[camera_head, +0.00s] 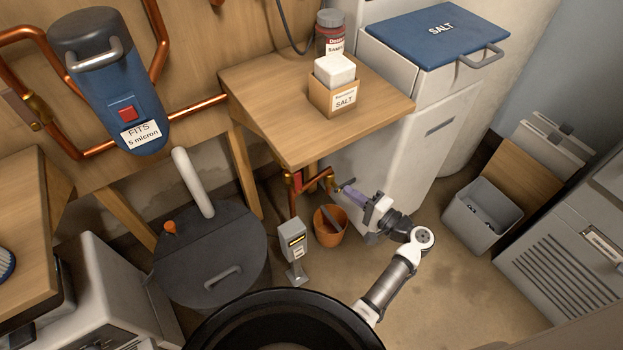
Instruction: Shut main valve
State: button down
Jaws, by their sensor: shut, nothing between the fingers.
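Copper pipework with a small red part (297,179) stands under the front edge of the wooden shelf. It looks like a valve, but its handle position is too small to tell. My gripper (340,187) is just right of this pipework, beneath the shelf, with its fingers towards it. The gripper is shut and empty; I cannot tell whether it touches the pipe. Another brass fitting (38,112) sits on the copper pipe at the far left. No label shows which one is the main valve.
An orange bucket (329,234) stands on the floor below my gripper. A small grey device (293,242) and a dark lidded tank (212,257) are to the left. The white cabinet (420,145) is close behind my arm. Floor is open to the right, before the grey bin (470,222).

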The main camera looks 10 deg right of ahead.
aim_at(296, 180)
dwell(0.3)
jog(key=w+a+p, duration=0.2)
jog(key=w+a, duration=0.5)
jog(key=a, duration=0.2)
jog(key=shift+a, duration=0.2)
